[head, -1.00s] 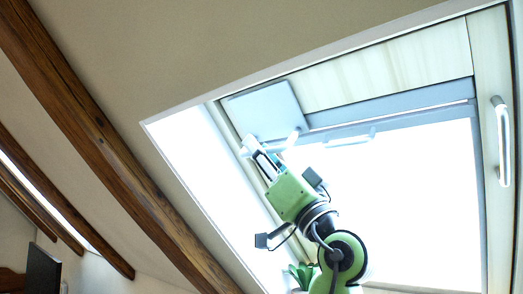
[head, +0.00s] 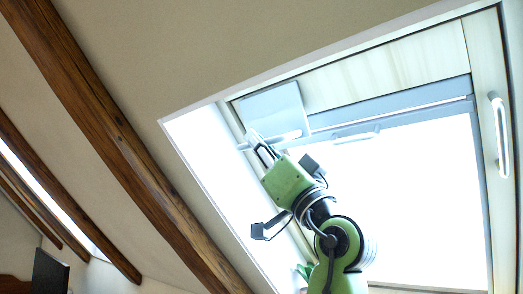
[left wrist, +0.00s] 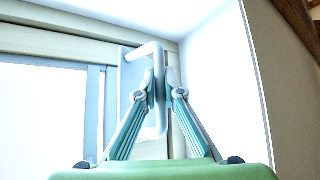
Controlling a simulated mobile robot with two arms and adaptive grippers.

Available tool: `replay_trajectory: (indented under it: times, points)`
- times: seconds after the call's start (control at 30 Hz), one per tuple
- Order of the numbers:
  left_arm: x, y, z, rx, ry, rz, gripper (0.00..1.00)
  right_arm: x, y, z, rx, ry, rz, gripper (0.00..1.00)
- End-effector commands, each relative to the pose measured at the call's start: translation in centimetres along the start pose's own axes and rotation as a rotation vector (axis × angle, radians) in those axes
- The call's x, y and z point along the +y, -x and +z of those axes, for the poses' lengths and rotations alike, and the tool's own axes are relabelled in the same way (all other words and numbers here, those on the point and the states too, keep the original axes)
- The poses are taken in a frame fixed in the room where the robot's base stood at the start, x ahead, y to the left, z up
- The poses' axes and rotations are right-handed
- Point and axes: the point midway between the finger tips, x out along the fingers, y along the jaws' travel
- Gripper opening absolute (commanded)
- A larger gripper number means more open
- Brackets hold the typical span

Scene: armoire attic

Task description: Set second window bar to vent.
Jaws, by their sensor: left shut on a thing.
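A pale grey plate (head: 275,108) sits at the upper left of the roof window, with a white bar (head: 287,136) along its lower edge. My left gripper (head: 256,143) is at the left part of this bar. In the left wrist view, the gripper's fingers (left wrist: 160,78) are closed in on the white bar (left wrist: 162,118), which passes between them, with the plate (left wrist: 132,75) behind. The fingers partly hide the bar. I cannot tell from the frames which bar counts as second. My right gripper is out of view.
Another white bar (head: 357,133) is on the window's upper frame, and an upright one (head: 500,135) is on the right frame. The window glass (head: 420,200) is bright. The white side wall of the recess (head: 205,150) is close left of my arm. Wooden beams (head: 120,135) cross the sloped ceiling.

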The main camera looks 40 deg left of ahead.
Motion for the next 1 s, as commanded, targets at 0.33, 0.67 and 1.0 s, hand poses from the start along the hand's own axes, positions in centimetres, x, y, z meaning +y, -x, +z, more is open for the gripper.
replay_trajectory:
  times: [0.33,0.67,1.0]
  points:
    - [-0.1,-0.1,-0.1,0.002,-0.001,-0.002,0.26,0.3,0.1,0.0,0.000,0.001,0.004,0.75]
    - [0.1,1.3,-0.1,0.004,0.000,0.001,0.26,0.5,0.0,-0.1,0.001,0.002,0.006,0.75]
    - [0.1,8.3,-0.1,0.003,0.000,0.003,0.26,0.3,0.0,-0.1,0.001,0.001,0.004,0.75]
